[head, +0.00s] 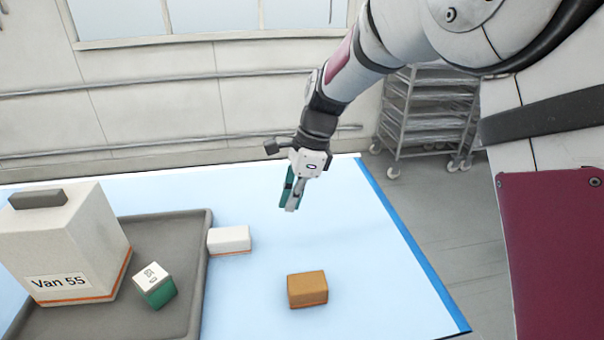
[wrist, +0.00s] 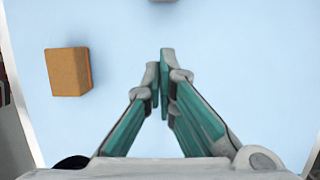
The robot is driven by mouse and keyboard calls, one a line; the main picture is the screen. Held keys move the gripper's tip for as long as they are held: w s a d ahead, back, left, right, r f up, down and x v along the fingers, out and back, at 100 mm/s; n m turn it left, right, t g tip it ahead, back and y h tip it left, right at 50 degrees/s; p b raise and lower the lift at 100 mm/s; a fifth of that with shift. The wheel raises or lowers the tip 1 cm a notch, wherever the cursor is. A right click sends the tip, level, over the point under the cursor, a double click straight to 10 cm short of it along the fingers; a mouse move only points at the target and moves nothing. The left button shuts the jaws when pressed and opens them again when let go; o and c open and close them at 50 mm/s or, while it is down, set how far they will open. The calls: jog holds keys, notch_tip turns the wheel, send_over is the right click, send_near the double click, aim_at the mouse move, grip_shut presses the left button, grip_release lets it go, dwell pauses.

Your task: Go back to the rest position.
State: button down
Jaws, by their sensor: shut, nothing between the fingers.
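My gripper (head: 292,205) hangs above the light blue table (head: 350,250), fingers pointing down. Its teal and grey fingers are shut with nothing between them; the closed fingertips (wrist: 166,55) also show in the wrist view. The gripper is clear of the things on the table. A brown box (head: 307,290) lies on the table nearer to me and right of the gripper; it is at the upper left of the wrist view (wrist: 68,72). A white box (head: 229,240) lies to the gripper's left, beside the tray.
A grey tray (head: 192,255) at the left bears a large white box labelled "Van 55" (head: 70,245) and a small white and green block (head: 156,285). A wheeled rack (head: 430,110) stands on the floor beyond the table. The table's right part is bare.

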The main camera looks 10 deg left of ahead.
jog(key=s+d+r+n+t, duration=0.2)
jog(key=s+d+r+n, duration=0.25)
jog(key=d+r, duration=0.3)
jog(key=s+d+r+n+t, duration=0.25)
jog(key=s+d+r, duration=0.3)
jog(key=d, duration=0.35)
jog(key=s+d+r+n+t+h, duration=0.1)
jog(key=s+d+n+t+h, duration=0.1)
jog(key=s+d+n, duration=0.5)
jog(key=s+d+h, duration=0.1)
jog(key=s+d, duration=0.2)
jog(key=s, duration=0.4)
jog(key=shift+s+d+n, duration=0.3)
jog(key=shift+d+n, duration=0.1)
